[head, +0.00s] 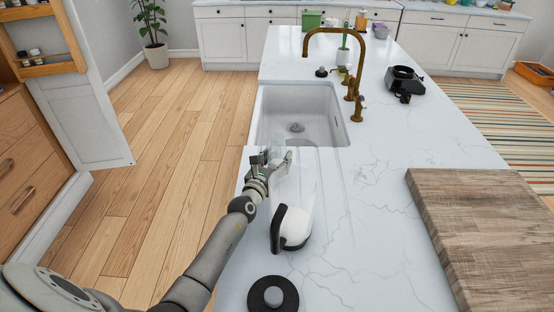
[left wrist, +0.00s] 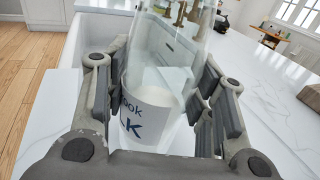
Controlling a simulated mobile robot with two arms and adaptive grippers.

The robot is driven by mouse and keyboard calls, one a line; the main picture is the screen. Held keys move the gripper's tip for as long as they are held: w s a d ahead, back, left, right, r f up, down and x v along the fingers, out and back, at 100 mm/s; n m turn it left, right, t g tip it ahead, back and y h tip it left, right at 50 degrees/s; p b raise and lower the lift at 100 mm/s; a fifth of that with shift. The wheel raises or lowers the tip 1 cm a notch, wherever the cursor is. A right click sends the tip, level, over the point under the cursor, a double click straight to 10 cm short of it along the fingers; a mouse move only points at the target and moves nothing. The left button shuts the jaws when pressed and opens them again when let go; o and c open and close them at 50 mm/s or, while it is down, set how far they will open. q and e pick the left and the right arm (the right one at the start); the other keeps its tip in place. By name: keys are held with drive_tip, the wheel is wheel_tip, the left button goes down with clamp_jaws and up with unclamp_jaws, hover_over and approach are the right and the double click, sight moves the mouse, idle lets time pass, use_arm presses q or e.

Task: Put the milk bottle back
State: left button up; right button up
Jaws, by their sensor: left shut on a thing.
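The milk bottle is clear glass with a white lower part that bears blue letters; it shows large in the left wrist view (left wrist: 150,103). In the head view the bottle (head: 281,164) is faint and glassy, near the front edge of the sink. My left gripper (head: 266,161) is shut on it, with fingers on both sides of the bottle in the left wrist view (left wrist: 160,105). The bottle looks upright; whether its base touches the counter I cannot tell. An open door at the far left carries wooden racks (head: 46,69) with small jars. My right gripper is not in view.
The white counter (head: 340,265) holds a white kettle (head: 294,227) with a black handle, a black round base (head: 273,295) and a wooden board (head: 475,225). The sink (head: 297,115) and brass tap (head: 336,31) lie beyond. Wooden floor (head: 165,150) is clear between counter and door.

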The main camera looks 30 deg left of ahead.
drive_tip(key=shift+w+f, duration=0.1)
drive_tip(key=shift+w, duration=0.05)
use_arm(q)
drive_tip(key=shift+f, duration=0.1)
drive_tip(key=o, duration=1.4)
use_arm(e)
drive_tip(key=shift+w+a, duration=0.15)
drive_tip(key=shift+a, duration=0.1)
use_arm(q)
drive_tip(key=shift+r, duration=0.3)
drive_tip(key=s, duration=0.7)
drive_tip(key=s+d, duration=0.1)
drive_tip(key=s, duration=0.3)
drive_tip(key=shift+f, duration=0.15)
drive_tip(key=shift+s, duration=0.55)
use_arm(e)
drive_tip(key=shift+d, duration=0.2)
